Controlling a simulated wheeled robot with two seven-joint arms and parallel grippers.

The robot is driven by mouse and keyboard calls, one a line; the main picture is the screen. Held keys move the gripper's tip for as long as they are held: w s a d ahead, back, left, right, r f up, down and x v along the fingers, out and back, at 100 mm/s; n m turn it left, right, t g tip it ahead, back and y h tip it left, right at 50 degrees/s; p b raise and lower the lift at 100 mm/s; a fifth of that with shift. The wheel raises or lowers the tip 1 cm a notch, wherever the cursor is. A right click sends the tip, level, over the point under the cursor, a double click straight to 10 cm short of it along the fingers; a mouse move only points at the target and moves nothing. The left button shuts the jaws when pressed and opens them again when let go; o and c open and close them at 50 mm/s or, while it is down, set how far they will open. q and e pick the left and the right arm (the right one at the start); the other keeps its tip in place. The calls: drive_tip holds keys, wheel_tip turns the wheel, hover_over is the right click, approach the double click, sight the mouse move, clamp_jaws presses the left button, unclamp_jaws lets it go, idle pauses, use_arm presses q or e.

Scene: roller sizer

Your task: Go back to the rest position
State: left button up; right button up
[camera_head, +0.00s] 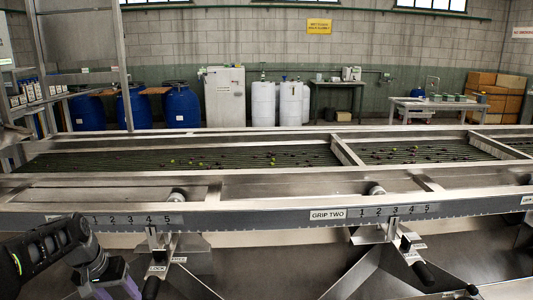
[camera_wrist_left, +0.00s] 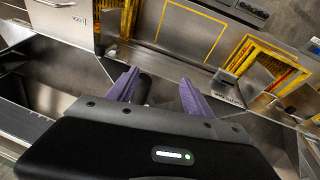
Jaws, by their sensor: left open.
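My left gripper (camera_head: 118,285) is at the lower left of the head view, in front of the sizer's (camera_head: 250,215) front rail. In the left wrist view its two purple fingers (camera_wrist_left: 158,88) stand wide apart, open. A black rounded handle end (camera_wrist_left: 144,88) shows between them, nearer the left finger; I cannot tell whether they touch. In the head view a black lever handle (camera_head: 151,288) hangs below the left scale, just right of my gripper. A second black lever handle (camera_head: 422,273) hangs under the GRIP TWO scale. My right gripper is not in view.
Small dark and green fruit lies on the roller bed (camera_head: 250,157) behind the rail. Sloping metal chutes (camera_head: 290,270) fill the space below the rail. Blue barrels (camera_head: 181,106), white drums (camera_head: 263,103) and a table (camera_head: 438,104) stand far back.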

use_arm(q)
drive_tip(key=s+d+f+t, duration=0.1)
drive_tip(key=d+f, duration=0.7)
drive_tip(key=f, duration=0.4)
drive_tip(key=s+d+f+t, duration=0.1)
drive_tip(key=s+d+f, duration=0.1)
drive_tip(key=d+f, duration=0.8)
drive_tip(key=s+d+f+g+h, duration=0.1)
drive_tip(key=s+d+f, duration=0.3)
drive_tip(key=s, duration=0.4)
drive_tip(key=s+d+f+g+h, duration=0.1)
drive_tip(key=s+d+f, duration=0.3)
drive_tip(key=s, duration=0.4)
drive_tip(key=s+d+f+g+h, duration=0.1)
drive_tip(key=s+d+f, duration=0.3)
drive_tip(key=s, duration=0.4)
drive_tip(key=shift+d+g, duration=0.6)
drive_tip(key=shift+g, duration=0.1)
drive_tip(key=shift+o, duration=0.5)
drive_tip(key=shift+d+m, duration=0.1)
drive_tip(key=shift+m, duration=0.2)
